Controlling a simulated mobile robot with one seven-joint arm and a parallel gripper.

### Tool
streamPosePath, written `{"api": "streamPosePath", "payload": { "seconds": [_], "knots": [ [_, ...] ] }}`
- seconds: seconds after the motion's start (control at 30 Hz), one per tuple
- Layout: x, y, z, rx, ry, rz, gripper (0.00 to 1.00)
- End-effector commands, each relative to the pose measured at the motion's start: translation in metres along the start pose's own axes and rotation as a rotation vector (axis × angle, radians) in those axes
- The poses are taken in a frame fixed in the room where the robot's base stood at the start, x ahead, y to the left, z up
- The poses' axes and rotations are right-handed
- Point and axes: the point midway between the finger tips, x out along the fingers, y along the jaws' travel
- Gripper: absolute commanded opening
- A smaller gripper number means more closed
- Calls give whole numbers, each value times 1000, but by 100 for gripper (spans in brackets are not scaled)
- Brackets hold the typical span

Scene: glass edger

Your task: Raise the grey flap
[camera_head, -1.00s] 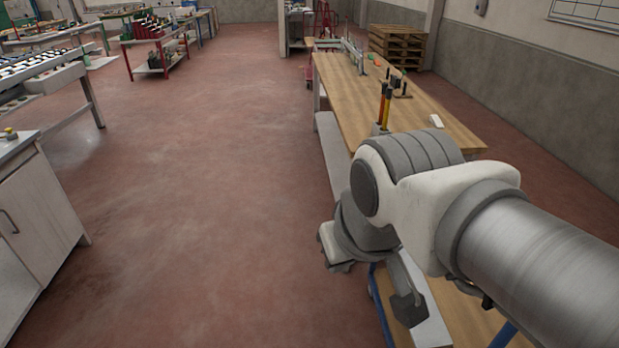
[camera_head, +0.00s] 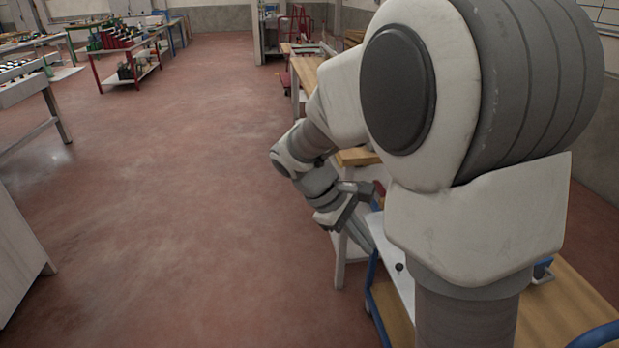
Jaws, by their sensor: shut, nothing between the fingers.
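A pale grey panel with a small black knob (camera_head: 399,267) lies along the left side of a blue-framed wooden stand at lower centre right. This panel (camera_head: 402,286) may be the grey flap, but my arm covers much of it and I cannot tell its angle for sure. My gripper (camera_head: 350,210) is shut and empty, at the far upper end of this panel. I cannot tell whether it touches the panel.
A blue tubular frame (camera_head: 371,292) edges the wooden top (camera_head: 563,305). A wooden workbench (camera_head: 307,70) stands behind my arm. A white cabinet (camera_head: 20,245) is at the left. The red floor (camera_head: 170,220) between is clear.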

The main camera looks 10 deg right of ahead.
Motion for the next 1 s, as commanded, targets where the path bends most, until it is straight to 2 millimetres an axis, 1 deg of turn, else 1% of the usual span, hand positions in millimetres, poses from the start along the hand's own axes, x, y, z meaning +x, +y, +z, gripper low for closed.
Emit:
{"api": "streamPosePath", "payload": {
  "seconds": [0.03, 0.3, 0.53, 0.8, 0.9, 1.0],
  "knots": [
    [14, 0, -13, -43, -39, 16, 0],
    [68, 10, -65, -260, -239, 123, 0],
    [117, 10, -112, -447, -405, 221, 0],
    [178, -1, -167, -664, -592, 345, 0],
    [199, -7, -184, -731, -652, 388, 0],
    [215, -12, -197, -787, -700, 425, 0]
  ]
}}
